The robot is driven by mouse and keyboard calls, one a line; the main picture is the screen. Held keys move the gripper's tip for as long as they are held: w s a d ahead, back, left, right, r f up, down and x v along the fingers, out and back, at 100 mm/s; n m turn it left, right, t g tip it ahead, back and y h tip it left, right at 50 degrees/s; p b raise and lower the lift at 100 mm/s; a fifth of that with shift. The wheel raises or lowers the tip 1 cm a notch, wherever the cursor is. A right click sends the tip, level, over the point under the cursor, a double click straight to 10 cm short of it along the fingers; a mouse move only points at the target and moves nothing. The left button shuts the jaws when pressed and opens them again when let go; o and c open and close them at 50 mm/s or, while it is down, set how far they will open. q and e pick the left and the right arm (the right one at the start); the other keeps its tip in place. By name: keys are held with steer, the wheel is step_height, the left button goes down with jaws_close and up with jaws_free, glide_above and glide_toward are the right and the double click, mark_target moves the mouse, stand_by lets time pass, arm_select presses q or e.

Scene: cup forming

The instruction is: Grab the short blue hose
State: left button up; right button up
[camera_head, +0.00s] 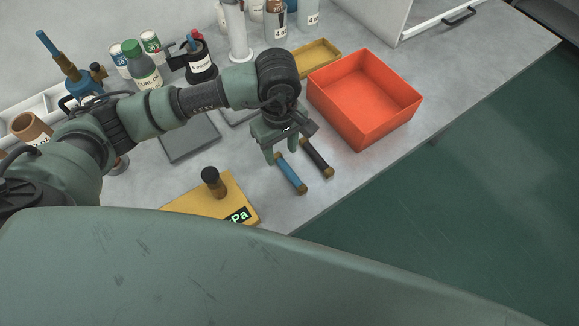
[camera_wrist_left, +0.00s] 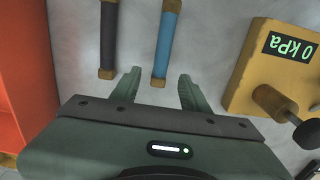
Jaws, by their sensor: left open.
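The short blue hose (camera_head: 291,174) lies on the grey bench in the head view, with brass-coloured ends. A similar black hose (camera_head: 317,159) lies beside it on the right, apart from it. In the left wrist view the blue hose (camera_wrist_left: 166,42) lies just beyond the fingertips, its near end roughly between them. The black hose (camera_wrist_left: 109,38) is to its left there. My left gripper (camera_head: 273,158) is open and empty, near the far end of the blue hose in the head view; it also shows in the wrist view (camera_wrist_left: 158,86). My right gripper is not in view.
An orange bin (camera_head: 365,98) stands right of the hoses, with a shallow yellow tray (camera_head: 318,57) behind it. A yellow gauge box (camera_head: 215,205) with a black knob stands to the left. Bottles (camera_head: 145,72) stand at the back left. The bench edge is close in front.

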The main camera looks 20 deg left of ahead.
mark_target(280, 159)
arm_select(q)
step_height(280, 159, down, 4)
steer(key=shift+w+a+r+p, duration=0.15)
steer(key=shift+r+p, duration=0.1)
steer(key=shift+p, duration=0.15)
jaws_close()
steer(key=shift+r, duration=0.1)
